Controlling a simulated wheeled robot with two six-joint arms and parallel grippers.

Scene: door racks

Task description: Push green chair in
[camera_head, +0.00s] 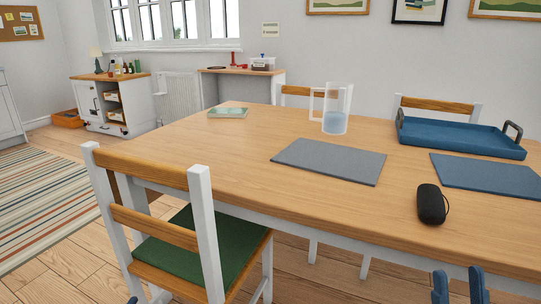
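The green chair has a white frame, wooden back slats and a green seat (193,246). It stands at the near left side of the wooden table (240,160), its back toward me. Part of its seat reaches toward the table's edge, and its back stands out from the table. My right gripper (459,287) shows at the bottom right, below the table's near edge. Its two blue fingers are apart with nothing between them. Only a small blue tip of my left gripper (132,300) shows at the bottom edge, beside the chair's lower part.
On the table are a clear pitcher (336,110), a blue tray (455,136), a grey mat (330,160), a blue mat (490,174), a black case (432,204) and a book (228,112). Two more chairs stand at the far side. Open floor and a striped rug (40,205) lie left.

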